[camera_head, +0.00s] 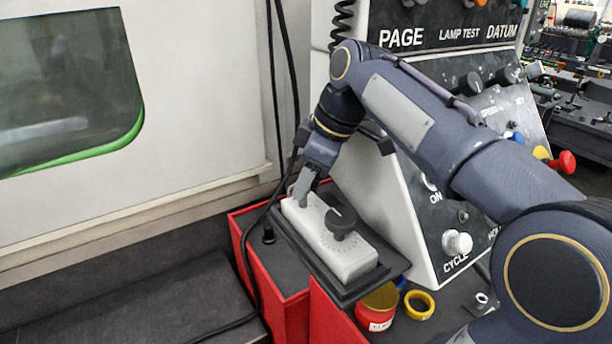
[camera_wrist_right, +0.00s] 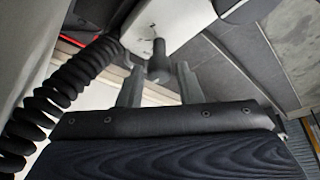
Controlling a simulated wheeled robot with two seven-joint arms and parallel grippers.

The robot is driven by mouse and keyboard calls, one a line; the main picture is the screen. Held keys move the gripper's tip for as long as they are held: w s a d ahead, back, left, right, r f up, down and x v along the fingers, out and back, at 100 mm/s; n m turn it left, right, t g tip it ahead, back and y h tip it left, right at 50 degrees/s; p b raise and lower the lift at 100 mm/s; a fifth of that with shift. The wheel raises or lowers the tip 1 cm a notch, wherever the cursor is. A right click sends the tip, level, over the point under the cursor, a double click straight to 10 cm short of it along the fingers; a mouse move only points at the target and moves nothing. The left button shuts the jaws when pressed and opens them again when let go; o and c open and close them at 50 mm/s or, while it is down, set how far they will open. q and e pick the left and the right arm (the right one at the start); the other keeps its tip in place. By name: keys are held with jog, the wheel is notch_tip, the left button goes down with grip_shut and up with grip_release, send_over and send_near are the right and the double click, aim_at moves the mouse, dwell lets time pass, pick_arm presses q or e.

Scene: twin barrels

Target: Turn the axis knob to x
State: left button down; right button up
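A white handheld control box (camera_head: 345,256) lies on a dark holder, with a black knob (camera_head: 341,221) on its top face. The marks around the knob are too small to read, so its setting cannot be told. My right gripper (camera_head: 301,190) is over the far left end of the box, beyond that knob. In the right wrist view its two fingers (camera_wrist_right: 158,86) are apart. A dark knob (camera_wrist_right: 158,64) on the white box (camera_wrist_right: 172,22) shows between and beyond the fingertips; I cannot tell whether they touch it. My left gripper is not in view.
A red bin (camera_head: 290,315) stands under the holder. A red tin (camera_head: 379,305) and a yellow ring (camera_head: 419,304) are beside it. The machine's control panel (camera_head: 425,225) rises close on the right. A coiled black cable (camera_wrist_right: 58,95) hangs near the gripper.

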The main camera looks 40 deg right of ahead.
grip_shut()
jog(key=shift+m, duration=0.3)
jog(key=m+h, duration=0.1)
jog(key=m, duration=0.1)
jog(key=m+h, duration=0.1)
jog(key=m, duration=0.2)
jog(key=shift+a+t, duration=0.15)
jog(key=shift+t, duration=0.25)
jog(key=m+h, duration=0.1)
jog(key=m, duration=0.2)
jog(key=m+h, duration=0.1)
jog(key=m, duration=0.2)
jog(key=shift+a+h, duration=0.1)
jog(key=shift+h, duration=0.2)
jog(key=shift+g, duration=0.3)
jog(key=shift+o, duration=1.8)
grip_release()
